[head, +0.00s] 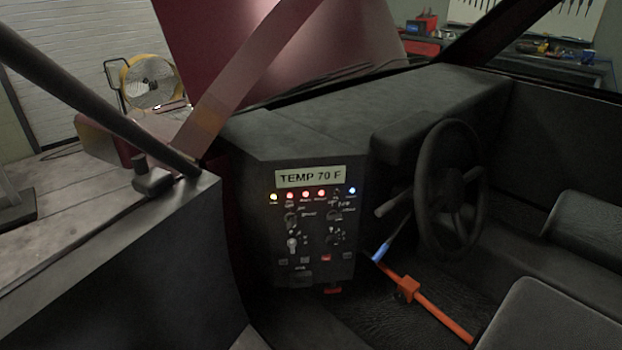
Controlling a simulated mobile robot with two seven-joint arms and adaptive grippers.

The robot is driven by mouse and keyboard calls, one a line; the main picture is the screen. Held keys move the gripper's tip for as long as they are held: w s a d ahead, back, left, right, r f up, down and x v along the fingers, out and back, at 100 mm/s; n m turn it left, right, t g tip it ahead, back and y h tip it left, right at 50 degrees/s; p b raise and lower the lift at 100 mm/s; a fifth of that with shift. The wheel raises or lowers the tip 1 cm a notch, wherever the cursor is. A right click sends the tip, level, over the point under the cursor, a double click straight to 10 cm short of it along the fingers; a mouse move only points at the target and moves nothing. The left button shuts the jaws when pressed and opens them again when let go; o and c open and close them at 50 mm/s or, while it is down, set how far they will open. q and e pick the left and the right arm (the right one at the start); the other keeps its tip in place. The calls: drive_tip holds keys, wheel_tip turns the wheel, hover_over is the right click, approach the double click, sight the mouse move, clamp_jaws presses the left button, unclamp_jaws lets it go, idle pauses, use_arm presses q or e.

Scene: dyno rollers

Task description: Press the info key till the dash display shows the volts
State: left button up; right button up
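The dash display (310,177) is a pale lit strip at the top of the black dash panel (263,235), and it reads "TEMP 70 F". Below it is a row of small lights, one yellow, several red and a blue one (352,190) at the right. Lower down are knobs, an ignition-like switch (292,243) and a row of small keys (305,260), one of them red (326,257). The key labels are too small to read, so I cannot tell which is the info key. Neither of my grippers shows.
A steering wheel (451,190) stands right of the panel, with black seats (560,315) at the lower right. An orange bar with a blue end (440,318) slants up from the floor near the panel. The space before the panel looks clear.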

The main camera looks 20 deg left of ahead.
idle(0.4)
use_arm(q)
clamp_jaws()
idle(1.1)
